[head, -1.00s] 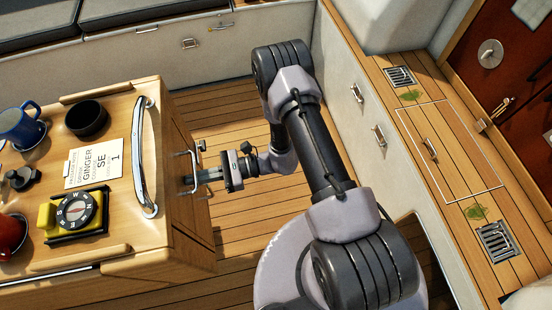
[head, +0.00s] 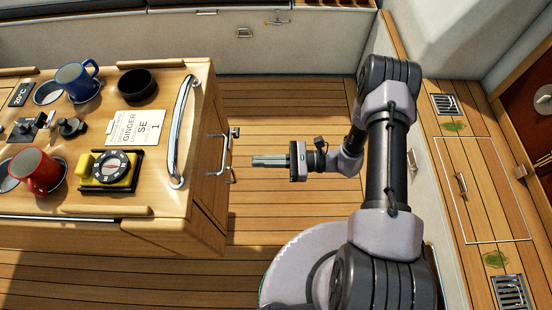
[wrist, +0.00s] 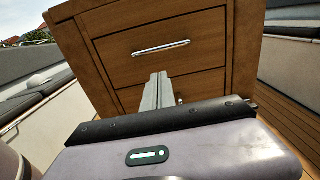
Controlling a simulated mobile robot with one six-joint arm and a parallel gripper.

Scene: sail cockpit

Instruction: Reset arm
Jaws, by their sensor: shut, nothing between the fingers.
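My gripper (head: 255,161) is shut and empty in the head view. It points left toward the wooden console (head: 208,185), with a gap between its fingertips and the drawer handle (head: 219,158) on the console's side. In the wrist view my gripper's fingers (wrist: 158,78) lie together in front of the drawer fronts. A wide drawer with a metal handle (wrist: 161,48) shows there, closed. A lower handle is mostly hidden behind the fingers.
Wooden floor (head: 290,105) is clear. A bench (head: 470,190) stands close right of my arm.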

